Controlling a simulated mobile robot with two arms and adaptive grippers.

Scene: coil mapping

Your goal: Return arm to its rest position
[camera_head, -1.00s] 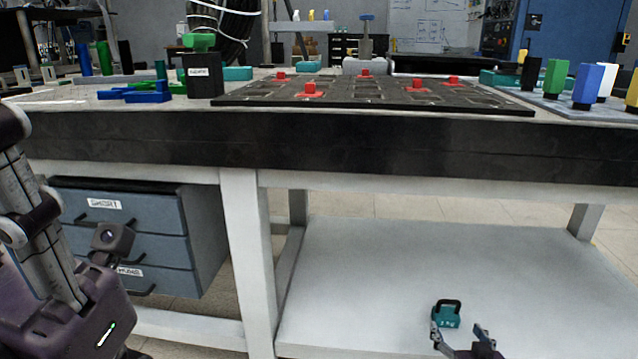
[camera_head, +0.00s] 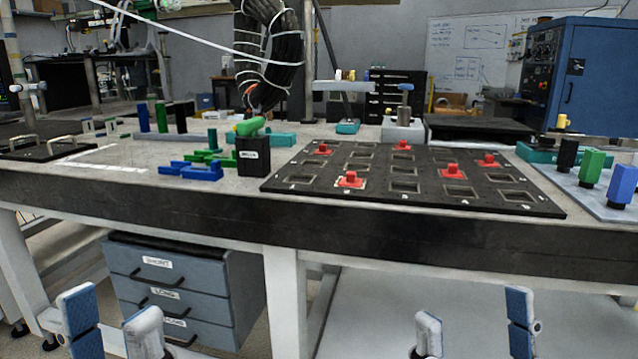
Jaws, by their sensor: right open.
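My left gripper (camera_head: 112,318) is at the lower left of the head view, in front of the drawer unit. Its two fingers, with blue pads, stand apart with nothing between them. My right gripper (camera_head: 474,326) is at the lower right, in front of the table's lower part. Its fingers are spread wide and empty. Both grippers are seen below the tabletop edge and touch nothing that I can see. The arms behind them are out of the picture.
The workbench edge (camera_head: 420,235) crosses the view. On it lie a black slotted board (camera_head: 420,173) with several red knobbed pieces, a black box (camera_head: 253,157) and blue parts (camera_head: 190,171). A drawer unit (camera_head: 195,300) stands below. The lower shelf (camera_head: 385,305) shows no objects.

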